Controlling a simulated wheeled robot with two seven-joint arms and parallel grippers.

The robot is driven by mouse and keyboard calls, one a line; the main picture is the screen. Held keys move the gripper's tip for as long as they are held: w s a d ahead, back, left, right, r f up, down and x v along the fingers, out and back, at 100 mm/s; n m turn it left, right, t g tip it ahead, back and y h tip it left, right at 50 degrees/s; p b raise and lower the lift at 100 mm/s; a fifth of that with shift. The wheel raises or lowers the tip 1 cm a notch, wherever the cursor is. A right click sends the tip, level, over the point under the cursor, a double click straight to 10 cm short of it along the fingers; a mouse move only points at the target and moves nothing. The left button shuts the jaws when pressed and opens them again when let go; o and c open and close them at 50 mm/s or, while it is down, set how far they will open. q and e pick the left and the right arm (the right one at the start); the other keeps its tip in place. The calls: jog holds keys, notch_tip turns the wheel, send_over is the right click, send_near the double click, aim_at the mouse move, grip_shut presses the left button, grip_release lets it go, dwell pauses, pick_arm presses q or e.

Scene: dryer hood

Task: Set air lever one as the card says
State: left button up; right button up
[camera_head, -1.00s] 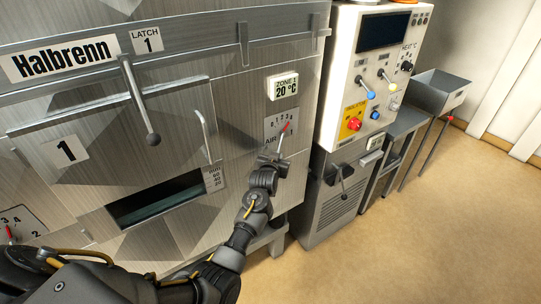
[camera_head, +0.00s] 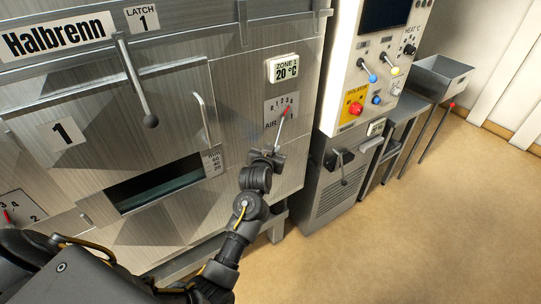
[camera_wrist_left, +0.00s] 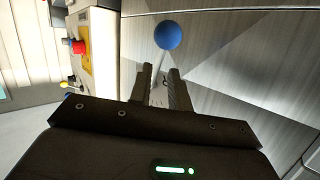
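The air lever (camera_head: 281,124) is on the AIR plate (camera_head: 271,112) of the steel front. My left gripper (camera_head: 268,154) is just below the plate, by the lever's lower end. In the left wrist view its two fingers (camera_wrist_left: 160,82) stand apart with a narrow gap. A blue ball (camera_wrist_left: 168,34) shows past the fingertips; I cannot tell which handle it belongs to. No card with a readable setting shows. My right gripper is not in view.
The latch lever (camera_head: 137,85) hangs to the left, above a dark slot (camera_head: 155,187). The control box with a red isolator knob (camera_head: 355,108) stands to the right. Open floor (camera_head: 400,240) lies at the lower right.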

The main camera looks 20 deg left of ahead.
pick_arm(q)
jog(key=v, duration=0.3)
jog(key=shift+s, duration=0.1)
dwell(0.3)
jog(key=s+d+f+m+g+h+b, duration=0.1)
jog(key=s+f+g, duration=0.15)
jog(key=f, duration=0.95)
jog(key=s+d+f+m+g+b, duration=0.1)
jog(key=s+d+f, duration=0.15)
jog(key=f, duration=0.95)
jog(key=s+f+m+g+h, duration=0.1)
jog(key=s+f+g, duration=0.2)
jog(key=s+f, duration=1.2)
jog(key=s+a+f+g, duration=0.1)
jog(key=s+f+g, duration=0.1)
jog(key=s+f, duration=0.5)
jog(key=s+a+f+g+b, duration=0.1)
jog(key=s+f, duration=0.6)
jog(key=s, duration=1)
jog(key=s+a+f+g+b, duration=0.1)
jog(key=s+f+g, duration=0.3)
jog(key=s+f, duration=0.3)
jog(key=s, duration=0.5)
jog(key=shift+s+a+h, duration=0.2)
jog(key=shift+s+h, duration=0.15)
jog(key=shift+h, duration=0.05)
